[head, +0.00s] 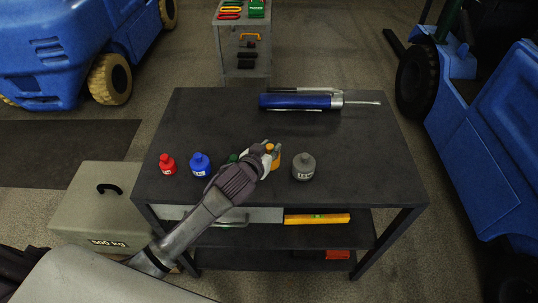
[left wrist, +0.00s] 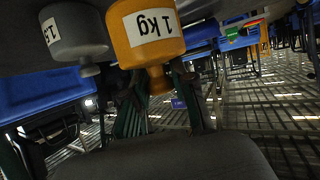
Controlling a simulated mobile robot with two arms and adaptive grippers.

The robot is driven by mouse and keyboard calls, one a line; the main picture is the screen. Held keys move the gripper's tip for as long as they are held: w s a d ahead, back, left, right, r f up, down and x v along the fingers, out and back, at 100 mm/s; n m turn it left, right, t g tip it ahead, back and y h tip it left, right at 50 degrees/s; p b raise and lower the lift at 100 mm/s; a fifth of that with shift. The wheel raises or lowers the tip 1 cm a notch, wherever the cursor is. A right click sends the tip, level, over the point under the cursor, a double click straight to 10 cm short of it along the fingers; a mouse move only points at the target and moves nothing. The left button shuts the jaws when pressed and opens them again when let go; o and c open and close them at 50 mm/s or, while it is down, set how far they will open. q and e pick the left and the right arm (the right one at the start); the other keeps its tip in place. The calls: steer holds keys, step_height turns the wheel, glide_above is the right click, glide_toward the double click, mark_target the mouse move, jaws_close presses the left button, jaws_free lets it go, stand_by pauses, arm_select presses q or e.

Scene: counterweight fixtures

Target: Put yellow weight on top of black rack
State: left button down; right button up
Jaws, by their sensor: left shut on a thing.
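The yellow weight (head: 276,163) is at the middle of the top of the black rack (head: 340,130), a dark shelved table. My left gripper (head: 270,150) is shut on its knob and hides part of it. In the left wrist view the picture is upside down; the yellow weight (left wrist: 148,30) shows its 1 kg label, with the fingers (left wrist: 160,80) at its knob. I cannot tell whether its base touches the rack top. My right gripper is not in view.
A grey weight (head: 304,168) stands close to the right. Blue (head: 200,164) and red (head: 167,164) weights stand left; a green one (head: 233,158) is partly hidden by my gripper. A blue tool (head: 300,101) lies at the back. The rack top's right side is clear.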

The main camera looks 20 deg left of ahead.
arm_select(q)
steer(key=shift+w+a+f, duration=0.15)
steer(key=shift+f, duration=0.05)
step_height(320, 180, down, 2)
steer(key=shift+f, duration=0.15)
steer(key=shift+f+p, duration=0.3)
steer(key=shift+f, duration=0.2)
steer(key=shift+f, duration=0.15)
steer(key=c, duration=0.9)
jaws_free()
steer(key=shift+f, duration=0.15)
steer(key=shift+c, duration=0.2)
steer(key=shift+s, duration=0.2)
